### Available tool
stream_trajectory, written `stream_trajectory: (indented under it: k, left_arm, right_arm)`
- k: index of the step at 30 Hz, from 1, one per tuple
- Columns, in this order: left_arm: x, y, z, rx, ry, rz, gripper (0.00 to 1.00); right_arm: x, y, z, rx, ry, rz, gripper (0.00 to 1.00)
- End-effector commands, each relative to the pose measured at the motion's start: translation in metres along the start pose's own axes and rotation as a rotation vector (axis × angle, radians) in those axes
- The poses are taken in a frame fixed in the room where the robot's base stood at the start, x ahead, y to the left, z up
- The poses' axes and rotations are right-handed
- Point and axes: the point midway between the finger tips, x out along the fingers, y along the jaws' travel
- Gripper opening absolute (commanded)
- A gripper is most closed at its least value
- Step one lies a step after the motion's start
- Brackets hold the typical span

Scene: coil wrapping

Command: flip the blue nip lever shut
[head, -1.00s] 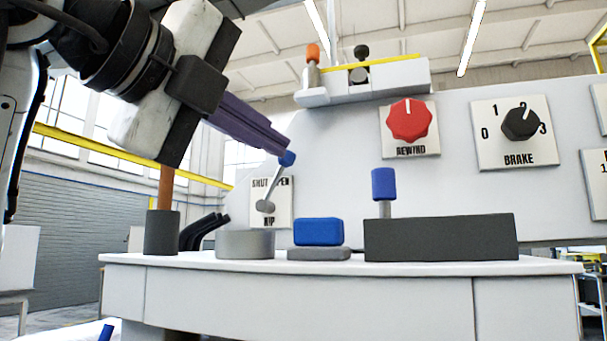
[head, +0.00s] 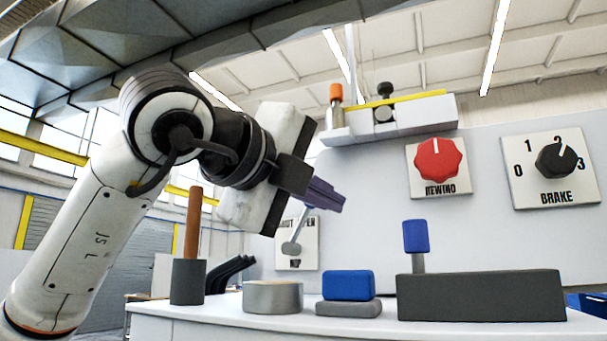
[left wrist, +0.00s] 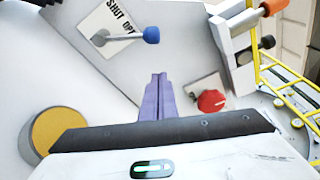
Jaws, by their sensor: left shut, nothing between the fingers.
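The nip lever has a grey pivot (head: 291,248) and a thin arm leaning up and right; its blue knob is hidden behind my left gripper in the head view. In the left wrist view the blue knob (left wrist: 151,35) shows plainly, on the OPEN side of the nip plate (left wrist: 108,28). The SHUT label is to its left. My left gripper (head: 338,199) is shut and empty, its purple fingers just right of the lever in the head view. In the left wrist view the fingertips (left wrist: 158,78) appear below the knob, with a visible gap. My right gripper is not in view.
The red rewind knob (head: 440,159) and black brake knob (head: 560,160) are on the panel at right. On the ledge below stand a dark cup with a brown stick (head: 188,281), a grey disc (head: 272,297), a blue block (head: 348,285) and a dark box (head: 480,296).

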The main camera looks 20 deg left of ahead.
Motion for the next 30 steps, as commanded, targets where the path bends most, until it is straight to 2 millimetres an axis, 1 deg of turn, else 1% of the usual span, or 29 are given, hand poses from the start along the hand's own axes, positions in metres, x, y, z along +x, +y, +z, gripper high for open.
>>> stream_trajectory:
  k: [1,2,3,6,10,15,25,30]
  left_arm:
    - [0.011,-0.002,0.001,0.0,0.002,0.004,0.0]
    - [0.014,-0.002,0.004,-0.001,-0.001,0.002,0.0]
    - [0.014,-0.003,0.014,-0.003,-0.003,0.001,0.0]
    - [0.017,-0.002,0.026,-0.002,-0.002,0.0,0.0]
    - [0.02,-0.001,0.036,-0.002,0.0,0.001,0.0]
    - [0.021,0.0,0.039,0.0,0.002,0.0,0.0]
    - [0.02,0.001,0.039,-0.005,0.001,-0.001,0.0]
    - [0.02,0.001,0.042,-0.043,0.001,-0.01,0.0]
  right_arm:
    - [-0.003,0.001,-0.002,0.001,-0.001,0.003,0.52]
    - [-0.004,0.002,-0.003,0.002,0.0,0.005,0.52]
    - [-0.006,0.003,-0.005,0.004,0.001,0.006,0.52]
    - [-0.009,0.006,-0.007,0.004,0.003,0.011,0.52]
    - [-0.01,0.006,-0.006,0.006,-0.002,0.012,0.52]
    - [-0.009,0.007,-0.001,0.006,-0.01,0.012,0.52]
    - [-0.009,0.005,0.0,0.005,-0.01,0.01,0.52]
    - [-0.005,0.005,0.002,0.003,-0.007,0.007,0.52]
